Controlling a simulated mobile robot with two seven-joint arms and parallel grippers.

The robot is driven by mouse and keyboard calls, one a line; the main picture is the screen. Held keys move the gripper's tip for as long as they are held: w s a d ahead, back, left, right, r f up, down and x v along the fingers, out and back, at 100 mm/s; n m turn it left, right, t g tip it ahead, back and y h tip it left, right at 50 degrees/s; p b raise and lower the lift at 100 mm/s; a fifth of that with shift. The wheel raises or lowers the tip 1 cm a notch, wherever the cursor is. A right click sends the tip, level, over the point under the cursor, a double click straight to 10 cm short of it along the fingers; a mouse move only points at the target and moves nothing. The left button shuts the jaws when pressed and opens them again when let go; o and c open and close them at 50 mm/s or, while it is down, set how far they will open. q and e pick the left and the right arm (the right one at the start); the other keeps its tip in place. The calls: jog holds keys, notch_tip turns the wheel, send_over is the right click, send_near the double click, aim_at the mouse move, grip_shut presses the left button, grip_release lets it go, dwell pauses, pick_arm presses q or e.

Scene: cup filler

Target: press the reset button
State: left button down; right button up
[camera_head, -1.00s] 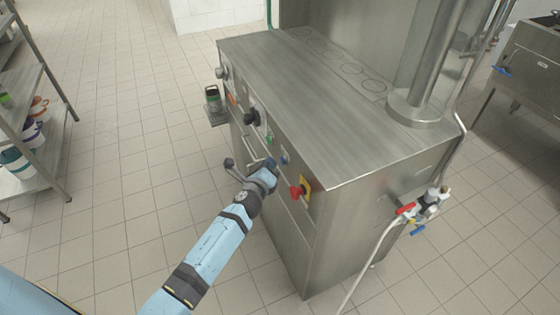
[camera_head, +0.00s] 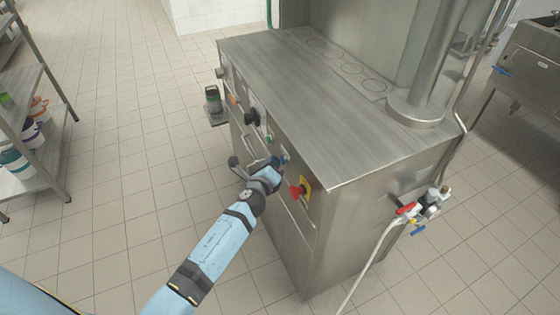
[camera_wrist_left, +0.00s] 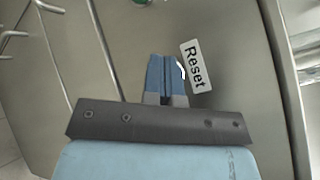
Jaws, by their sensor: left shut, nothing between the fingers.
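The Reset label (camera_wrist_left: 195,67) shows in the left wrist view on the steel front panel, just right of my fingertips. A small blue button (camera_head: 284,159) shows on the machine's front in the head view, at the tip of my left gripper (camera_head: 277,164). In the left wrist view my left gripper (camera_wrist_left: 167,62) is shut and empty, its blue fingers pointing at the panel beside the label. The fingers hide most of the button there, with a pale curved edge at their right side. I cannot tell whether they touch it. My right gripper is not in view.
A red knob on a yellow plate (camera_head: 301,190) sits close right of the gripper. A black knob (camera_head: 251,117) and a green button (camera_head: 269,138) are farther left along the panel. A valve with a red handle (camera_head: 405,209) is on the right side. Open floor lies in front.

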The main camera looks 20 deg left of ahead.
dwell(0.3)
pick_arm(q)
jog(key=shift+s+a, duration=0.4)
jog(key=shift+s, duration=0.05)
jog(key=s+a, duration=0.4)
jog(key=shift+s+p, duration=0.25)
jog(key=shift+p, duration=0.1)
dwell(1.0)
